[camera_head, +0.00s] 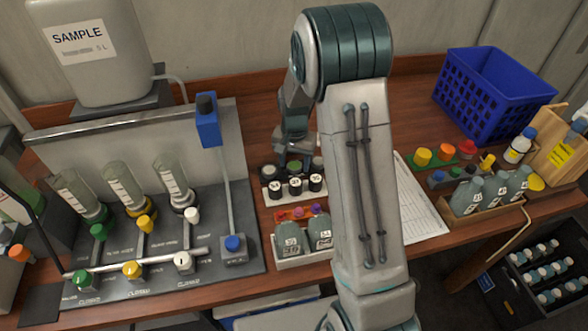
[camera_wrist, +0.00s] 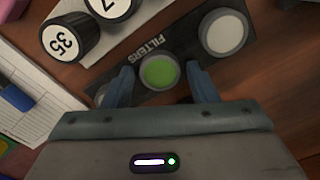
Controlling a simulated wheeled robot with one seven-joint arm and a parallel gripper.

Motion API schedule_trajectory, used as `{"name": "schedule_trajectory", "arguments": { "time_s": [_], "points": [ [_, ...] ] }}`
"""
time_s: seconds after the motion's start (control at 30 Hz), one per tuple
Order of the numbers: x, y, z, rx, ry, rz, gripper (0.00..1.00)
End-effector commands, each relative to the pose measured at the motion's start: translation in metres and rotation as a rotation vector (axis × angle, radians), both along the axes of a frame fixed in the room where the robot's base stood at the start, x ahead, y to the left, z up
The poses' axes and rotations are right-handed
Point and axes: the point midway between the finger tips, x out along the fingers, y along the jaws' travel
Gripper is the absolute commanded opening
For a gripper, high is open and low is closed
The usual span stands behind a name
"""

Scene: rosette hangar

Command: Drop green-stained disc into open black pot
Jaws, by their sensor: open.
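The green-stained disc (camera_wrist: 159,72) sits in a dark-rimmed round holder on the black strip marked FILTERS (camera_wrist: 185,50). My gripper (camera_wrist: 160,69) is open, with one blue-grey finger on each side of that disc's holder. I cannot tell whether the fingers touch it. In the head view my gripper (camera_head: 294,152) is over the back of the small rack area, partly hidden by my arm. Black pots with white numbered tops (camera_head: 295,186) stand in a white rack just in front. In the wrist view one is marked 35 (camera_wrist: 61,41). I cannot tell which pot is open.
A white disc (camera_wrist: 223,33) sits on the same strip. A tray with grey bottles (camera_head: 304,238) stands in front of the pots. The valve panel (camera_head: 150,262) is to the left. A paper sheet (camera_head: 418,205) lies right of my arm, and a blue basket (camera_head: 492,95) stands at back right.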

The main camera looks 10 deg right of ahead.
Motion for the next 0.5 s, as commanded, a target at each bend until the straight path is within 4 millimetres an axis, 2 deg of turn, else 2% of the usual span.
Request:
{"name": "schedule_trajectory", "arguments": {
  "time_s": [0.07,0.17,0.2,0.5],
  "points": [
    [0.0001,0.0001,0.0005,0.000,0.000,0.000,0.53],
    [0.0000,0.0001,0.0005,0.000,0.000,0.000,0.28],
    [0.0000,0.0001,0.0006,0.000,0.000,0.000,0.22],
    [0.0001,0.0002,0.0007,0.000,0.000,0.000,0.22]
  ]
}}
